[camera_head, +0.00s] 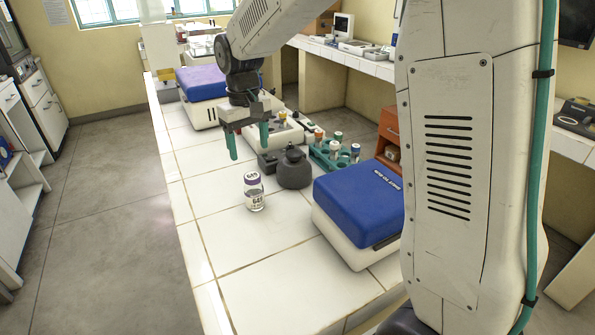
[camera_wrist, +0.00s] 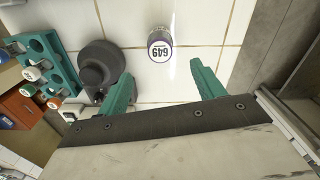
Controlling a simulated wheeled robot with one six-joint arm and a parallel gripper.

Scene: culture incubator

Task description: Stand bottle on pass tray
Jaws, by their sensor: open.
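A small bottle (camera_head: 254,194) with a purple cap and a label reading 649 stands upright on the white tiled counter. It also shows in the wrist view (camera_wrist: 160,47), top centre, seen from above. My gripper (camera_head: 249,152) is open and empty, with teal fingers pointing down, above the counter and behind the bottle in the head view. In the wrist view my gripper (camera_wrist: 161,75) has the bottle beyond its fingertips, lying between their lines and apart from them. I cannot make out with certainty which thing is the pass tray.
A dark grey round vessel (camera_head: 295,171) stands close to the bottle's right. A teal rack (camera_head: 319,158) with several capped bottles is behind it. Blue-lidded boxes stand at front right (camera_head: 358,205) and back left (camera_head: 203,83). Counter tiles left and front of the bottle are clear.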

